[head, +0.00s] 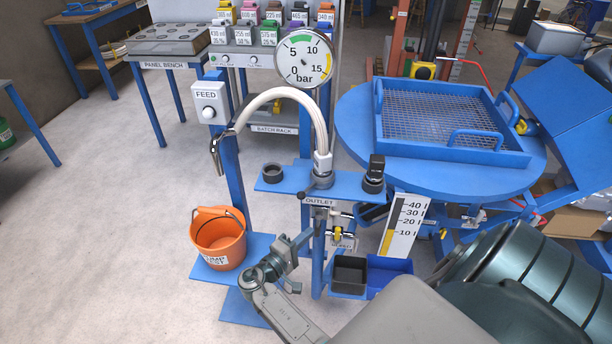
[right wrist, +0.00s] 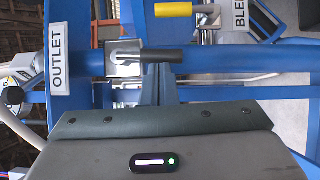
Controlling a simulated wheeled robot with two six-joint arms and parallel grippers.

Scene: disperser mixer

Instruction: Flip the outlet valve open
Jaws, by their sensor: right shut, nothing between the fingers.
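The outlet valve is below the OUTLET plate (head: 319,201) on the blue stand, small and partly hidden in the head view. In the right wrist view, the OUTLET label (right wrist: 57,58) is at the left, with the valve's metal body (right wrist: 124,58) beside it. The valve's dark lever (right wrist: 172,55) points right in that view, away from the label. My right gripper (head: 304,238) is shut and empty, close to the stand below the plate. Its narrow fingers (right wrist: 157,72) reach up to the lever in the wrist view; I cannot tell whether they touch. My left gripper is out of view.
A yellow-handled bleed valve (head: 338,234) is just right of the outlet valve. An orange bucket (head: 218,240) stands on a low blue shelf at the left. Black and blue bins (head: 388,272) sit low at the right. A white hose (head: 285,95) arches above the stand.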

